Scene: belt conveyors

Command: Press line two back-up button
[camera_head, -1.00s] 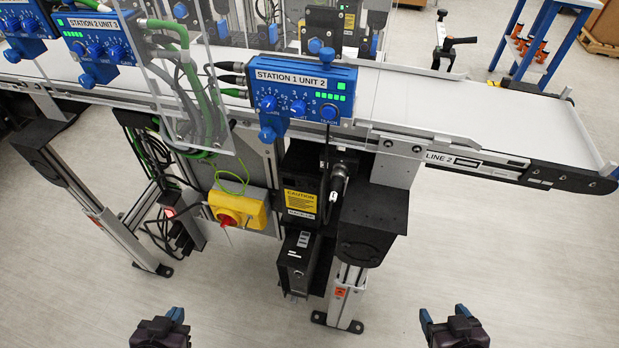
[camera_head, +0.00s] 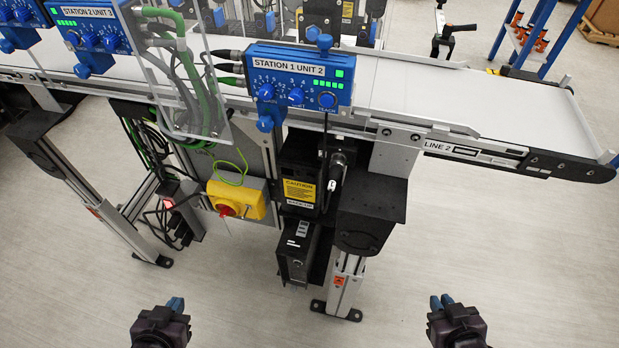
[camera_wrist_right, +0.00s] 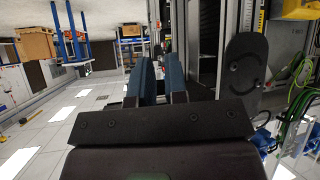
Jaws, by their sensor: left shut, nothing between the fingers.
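The line 2 conveyor carries a "LINE 2" label (camera_head: 437,144) on its side. Under it hangs a black box with a yellow caution label (camera_head: 299,190) and a "BACK-UP" label (camera_head: 299,204). Below that is a narrow black unit (camera_head: 296,255) with small light marks near its top; I cannot make out a button on it. My left gripper (camera_head: 175,304) is shut and empty at the bottom left, apart from the conveyor. My right gripper (camera_head: 441,301) is partly open and empty at the bottom right; its two blue fingers show a narrow gap in the right wrist view (camera_wrist_right: 158,75).
A yellow box with a red rotary switch (camera_head: 237,200) is left of the back-up unit. A black-topped conveyor leg (camera_head: 370,217) stands to its right. The blue Station 1 Unit 2 panel (camera_head: 297,82) is above. The floor in front is clear.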

